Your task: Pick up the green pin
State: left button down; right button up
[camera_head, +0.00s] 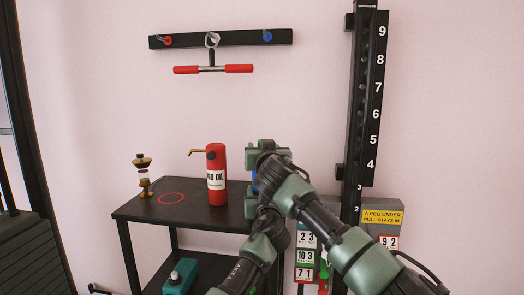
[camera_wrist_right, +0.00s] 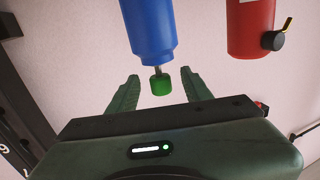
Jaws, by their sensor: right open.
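A small green piece (camera_wrist_right: 160,84) shows in the right wrist view, on a thin metal stem at the end of a blue cylinder (camera_wrist_right: 148,28). I cannot tell whether this is the green pin. My right gripper (camera_wrist_right: 154,88) is open, with a finger on each side of the green piece and gaps on both sides. In the head view, my right gripper (camera_head: 262,152) is over the right part of the black table, and my arm hides most of the blue cylinder (camera_head: 254,183). The green piece is hidden there. My left gripper is not seen.
A red oil bottle (camera_head: 216,178) with a brass spout stands left of my gripper on the black table (camera_head: 190,213). A brass fitting (camera_head: 142,176) stands further left. A numbered black post (camera_head: 370,100) rises on the right. A teal box (camera_head: 182,277) lies below.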

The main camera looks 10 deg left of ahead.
jog(key=shift+x, duration=1.2)
grip_shut()
